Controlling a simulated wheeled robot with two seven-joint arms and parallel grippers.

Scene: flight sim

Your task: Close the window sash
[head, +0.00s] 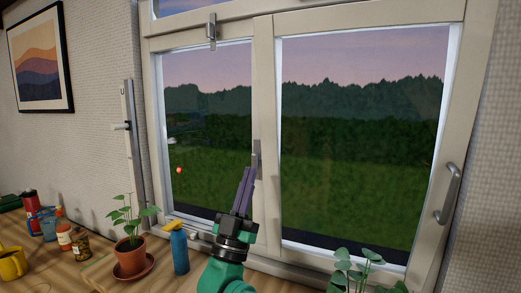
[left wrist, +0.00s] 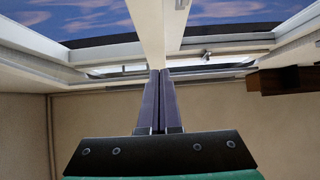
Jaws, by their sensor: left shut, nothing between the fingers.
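The window has a left pane (head: 210,120) and a wider right pane (head: 360,130) in cream frames, with a broad middle upright (head: 265,90) between them. A grey handle (head: 256,160) is on the middle upright, and another handle (head: 449,190) is on the right sash's far-right stile. I cannot tell clearly how far either sash stands open. My left gripper (head: 246,170) is shut and empty, pointing up in front of the middle upright near its handle. In the left wrist view the closed fingers (left wrist: 160,75) overlap the upright's lower end; contact is unclear. My right gripper is not in view.
A blue spray bottle (head: 178,248) and a potted plant (head: 131,250) stand on the wooden surface left of my arm. A bottle (head: 63,230), jar (head: 80,245) and yellow mug (head: 12,262) are farther left. Another plant (head: 360,272) is at the lower right.

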